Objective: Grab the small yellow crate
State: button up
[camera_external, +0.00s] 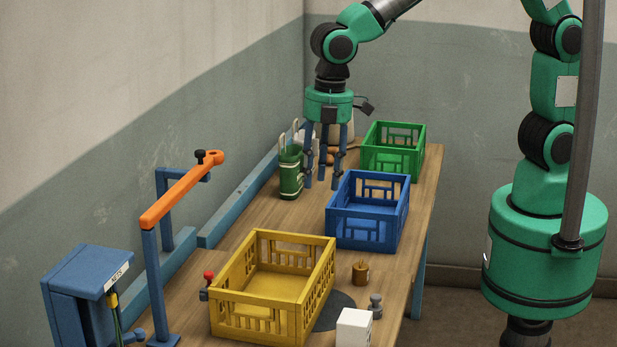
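The yellow crate (224,311) stands upright at the near end of the wooden table and looks empty. It is the only yellow crate in view, and it looks no smaller than the others. My gripper (327,185) points down over the far part of the table, well behind the yellow crate and apart from it. Its blue fingers are spread, and a green container (290,176) stands close to its left side. A brownish thing behind the fingers is partly hidden.
A blue crate (345,229) and a green crate (383,161) stand along the right side of the table (240,218). An orange bar (172,198) on blue posts rises at the left. A brown pot (360,273) and white box (354,329) sit right of the yellow crate.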

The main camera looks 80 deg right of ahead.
aim_at(315, 274)
jog(key=a+f+n+p, duration=0.1)
jog(key=a+f+n, duration=0.2)
jog(key=a+f, duration=0.3)
jog(key=a, duration=0.2)
jog(key=shift+s+a+g+h+p, duration=0.25)
jog(key=shift+a+g+h+p, duration=0.05)
jog(key=shift+a+g+p, duration=0.1)
notch_tip(315, 274, down, 9)
jog(key=shift+r+b, duration=0.2)
jog(key=shift+b, duration=0.25)
jog(key=shift+f, duration=0.1)
jog(key=shift+s+d+f+b, duration=0.1)
jog(key=shift+f+b, duration=0.25)
jog(key=shift+f, duration=2.1)
grip_shut()
